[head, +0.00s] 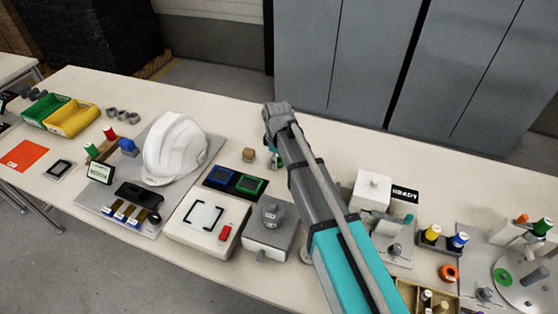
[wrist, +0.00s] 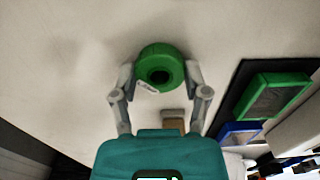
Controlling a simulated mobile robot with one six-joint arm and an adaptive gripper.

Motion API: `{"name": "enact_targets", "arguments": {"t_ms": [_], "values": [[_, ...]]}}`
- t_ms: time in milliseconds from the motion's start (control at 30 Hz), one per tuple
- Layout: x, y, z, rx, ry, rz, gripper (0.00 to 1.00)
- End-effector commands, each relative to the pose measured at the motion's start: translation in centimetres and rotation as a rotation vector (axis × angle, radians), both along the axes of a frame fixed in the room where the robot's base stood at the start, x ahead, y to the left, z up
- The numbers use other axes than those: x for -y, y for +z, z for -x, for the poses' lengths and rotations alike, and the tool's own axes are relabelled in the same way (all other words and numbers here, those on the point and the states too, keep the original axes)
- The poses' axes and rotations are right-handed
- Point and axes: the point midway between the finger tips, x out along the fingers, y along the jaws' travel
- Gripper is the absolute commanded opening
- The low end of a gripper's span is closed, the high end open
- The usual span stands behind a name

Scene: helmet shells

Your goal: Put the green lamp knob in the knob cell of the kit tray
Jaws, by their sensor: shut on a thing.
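My gripper (wrist: 160,77) is shut on the green lamp knob (wrist: 160,51), a round green piece with a dark hole in its middle and a small white label on its side. One finger presses on each side of it. In the head view my arm hides most of the gripper and the knob cannot be made out. A wooden tray with compartments (head: 453,300) at the bottom right, partly cut off, may be the kit tray; its knob cell cannot be told apart.
A black holder with blue and green squares (head: 234,181) lies left of my arm; it also shows in the wrist view (wrist: 243,90). A small brown block (head: 249,155) stands near the gripper. A white helmet (head: 174,148) is further left. Bare table lies behind.

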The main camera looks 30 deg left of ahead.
Motion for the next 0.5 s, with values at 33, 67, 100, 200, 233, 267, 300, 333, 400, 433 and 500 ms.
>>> {"name": "enact_targets", "arguments": {"t_ms": [33, 67, 100, 200, 233, 267, 300, 333, 400, 433, 500], "values": [[0.0, 0.1, 0.0, 0.000, 0.000, 0.000, 0.28], [0.0, 0.2, 0.0, 0.000, 0.000, 0.000, 0.28], [0.0, 0.3, 0.0, 0.000, 0.000, 0.000, 0.28], [0.0, 0.7, 0.0, 0.000, 0.000, 0.000, 0.28], [0.0, 0.8, 0.0, 0.000, 0.000, 0.000, 0.28], [0.0, 1.0, 0.0, 0.000, 0.000, 0.000, 0.28], [0.0, 1.2, 0.0, 0.000, 0.000, 0.000, 0.28], [0.0, 1.4, 0.0, 0.000, 0.000, 0.000, 0.28], [0.0, 2.0, 0.0, 0.000, 0.000, 0.000, 0.28], [0.0, 2.3, 0.0, 0.000, 0.000, 0.000, 0.28], [0.0, 2.9, 0.0, 0.000, 0.000, 0.000, 0.28]]}}
